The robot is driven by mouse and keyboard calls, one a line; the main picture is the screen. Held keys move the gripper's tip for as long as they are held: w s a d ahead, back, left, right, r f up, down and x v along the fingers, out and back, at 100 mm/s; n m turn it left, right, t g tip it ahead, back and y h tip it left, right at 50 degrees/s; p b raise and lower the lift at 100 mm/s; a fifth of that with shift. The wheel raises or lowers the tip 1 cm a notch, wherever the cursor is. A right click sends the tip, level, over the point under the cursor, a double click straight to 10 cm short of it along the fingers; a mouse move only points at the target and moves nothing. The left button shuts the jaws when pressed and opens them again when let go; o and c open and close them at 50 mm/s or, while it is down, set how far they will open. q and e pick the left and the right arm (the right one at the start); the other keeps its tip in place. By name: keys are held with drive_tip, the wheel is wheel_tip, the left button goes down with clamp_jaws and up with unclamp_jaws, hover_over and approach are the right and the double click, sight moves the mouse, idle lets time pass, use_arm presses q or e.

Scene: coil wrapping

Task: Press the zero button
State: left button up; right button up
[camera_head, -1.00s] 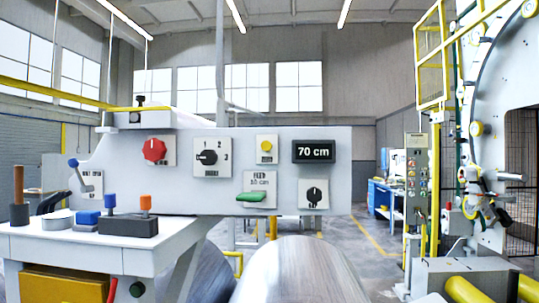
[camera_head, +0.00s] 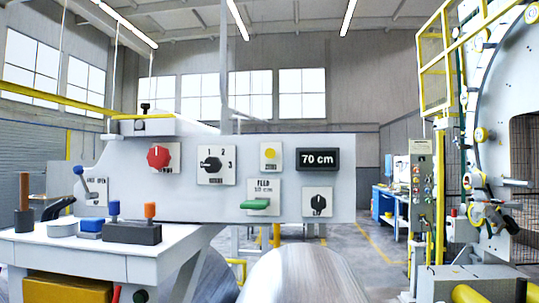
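A yellow round button (camera_head: 270,153) sits on a small white plate near the top middle of the grey control panel (camera_head: 120,190). The label under it is too small to read with certainty. A black display (camera_head: 318,159) to its right reads "70 cm". Neither of my grippers shows in the view, so their state is hidden.
The panel also carries a red knob (camera_head: 158,156), a 1-2-3 selector (camera_head: 211,164), a green lever (camera_head: 256,204) and a black dial (camera_head: 318,203). A white table (camera_head: 100,250) stands at front left. A metal coil (camera_head: 303,277) lies below the panel.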

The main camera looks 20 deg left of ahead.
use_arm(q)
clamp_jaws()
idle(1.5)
